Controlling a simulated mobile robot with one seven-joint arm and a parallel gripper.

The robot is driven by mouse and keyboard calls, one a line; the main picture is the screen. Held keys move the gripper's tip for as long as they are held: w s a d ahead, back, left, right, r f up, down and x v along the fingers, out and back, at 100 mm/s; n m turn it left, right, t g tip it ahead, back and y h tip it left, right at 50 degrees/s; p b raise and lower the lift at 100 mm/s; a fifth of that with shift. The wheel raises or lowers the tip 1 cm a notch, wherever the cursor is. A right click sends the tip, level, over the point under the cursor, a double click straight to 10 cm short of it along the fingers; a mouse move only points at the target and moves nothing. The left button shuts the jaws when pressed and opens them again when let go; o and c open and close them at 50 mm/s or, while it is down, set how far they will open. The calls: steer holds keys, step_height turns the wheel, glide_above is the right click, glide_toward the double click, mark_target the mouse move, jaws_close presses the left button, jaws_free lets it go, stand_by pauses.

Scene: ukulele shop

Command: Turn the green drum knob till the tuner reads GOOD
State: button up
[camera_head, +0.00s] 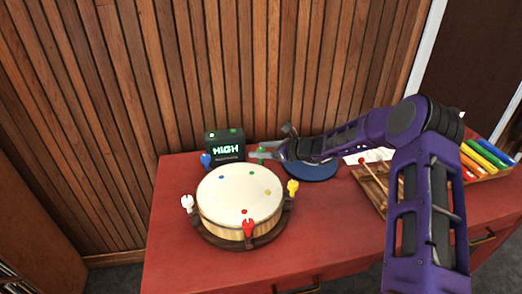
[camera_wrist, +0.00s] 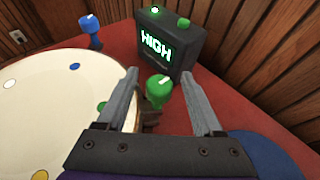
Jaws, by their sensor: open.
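The green drum knob (camera_wrist: 158,88) has a white mark on its top and stands at the rim of the drum, between my open fingers in the wrist view. My gripper (camera_wrist: 162,82) is open around the knob, with a gap visible on each side. In the head view my gripper (camera_head: 256,154) reaches in from the right to the green knob (camera_head: 262,152), behind the drum. The drum (camera_head: 238,198) has a cream skin with coloured dots. The black tuner (camera_head: 225,146) stands behind it and reads HIGH in green letters; it also shows in the wrist view (camera_wrist: 172,50).
Other knobs ring the drum: blue (camera_head: 206,160), white (camera_head: 187,203), red (camera_head: 249,228) and yellow (camera_head: 293,187). A round blue thing (camera_head: 312,171) lies under my arm. A wooden tray (camera_head: 372,188) and coloured bars (camera_head: 484,155) are at the right. The red table's (camera_head: 172,260) front left is bare.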

jaws_close()
stand_by(0.4)
steer(key=shift+w+n+g+p, duration=0.1)
steer(key=shift+n+g+p, duration=0.2)
steer(key=shift+g, duration=0.1)
steer(key=shift+n+g+y, duration=0.3)
steer(key=shift+f+n+g+y, duration=0.2)
steer(key=shift+n+g+y, duration=0.1)
steer(key=shift+n+g, duration=0.75)
steer(key=shift+n+g+b, duration=0.55)
steer(key=shift+g+b, duration=0.2)
steer(key=shift+n+g+b, duration=0.7)
steer(key=shift+g+b, duration=0.05)
steer(key=shift+g, duration=0.05)
steer(key=shift+r, duration=0.15)
